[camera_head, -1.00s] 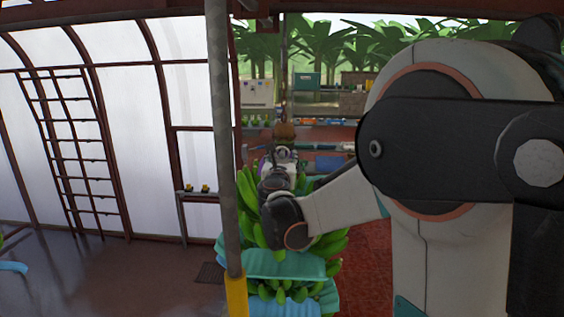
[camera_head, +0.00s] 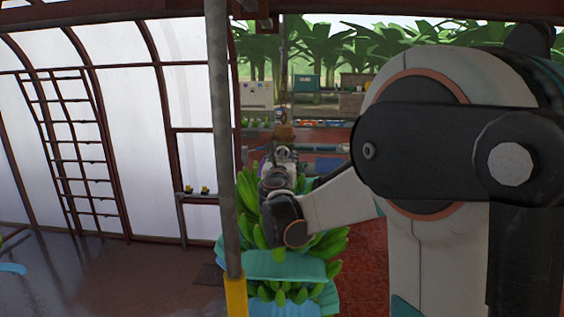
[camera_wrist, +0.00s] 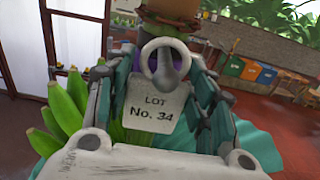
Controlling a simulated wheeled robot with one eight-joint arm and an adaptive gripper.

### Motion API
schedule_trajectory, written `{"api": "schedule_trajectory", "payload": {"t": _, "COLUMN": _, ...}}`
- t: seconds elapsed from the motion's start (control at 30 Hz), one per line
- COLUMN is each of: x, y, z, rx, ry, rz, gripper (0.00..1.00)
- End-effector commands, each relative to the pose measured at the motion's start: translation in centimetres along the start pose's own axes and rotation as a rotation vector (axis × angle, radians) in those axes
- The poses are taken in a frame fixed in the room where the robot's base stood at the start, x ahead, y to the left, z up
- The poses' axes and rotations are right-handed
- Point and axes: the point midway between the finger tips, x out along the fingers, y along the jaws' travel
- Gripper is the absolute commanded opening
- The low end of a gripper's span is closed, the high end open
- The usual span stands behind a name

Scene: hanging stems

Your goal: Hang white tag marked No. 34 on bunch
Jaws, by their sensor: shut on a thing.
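The white tag (camera_wrist: 156,113), marked "LOT No. 34", is in the wrist view between the fingers of my gripper (camera_wrist: 163,88). My gripper is shut on the tag. The tag's pale ring (camera_wrist: 145,58) stands above its plate, with a grey piece showing inside the ring. The bunch's brown stalk (camera_wrist: 170,12) is just behind the ring; I cannot tell whether they touch. The green banana bunch (camera_wrist: 62,108) is behind and to the left of my gripper. In the head view the bunch (camera_head: 330,243) hangs below my arm, which hides part of it and the tag.
Teal sheets (camera_head: 285,265) wrap the bunch's lower part. A grey post (camera_head: 222,150) with a yellow base stands close at its left. Coloured bins (camera_wrist: 250,72) stand at the back right in the wrist view. Red floor lies open at right.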

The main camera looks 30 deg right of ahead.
Motion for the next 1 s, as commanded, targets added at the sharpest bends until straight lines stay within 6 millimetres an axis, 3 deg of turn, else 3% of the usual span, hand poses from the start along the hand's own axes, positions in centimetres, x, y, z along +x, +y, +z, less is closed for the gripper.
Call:
{"api": "schedule_trajectory", "payload": {"t": 0.97, "x": 0.2, "y": 0.01, "z": -0.71, "rx": 0.0, "ry": 0.0, "rz": 0.0, "gripper": 0.36}}
{"api": "schedule_trajectory", "payload": {"t": 1.0, "x": 0.2, "y": 0.02, "z": -0.71, "rx": 0.0, "ry": 0.0, "rz": 0.0, "gripper": 0.57}}
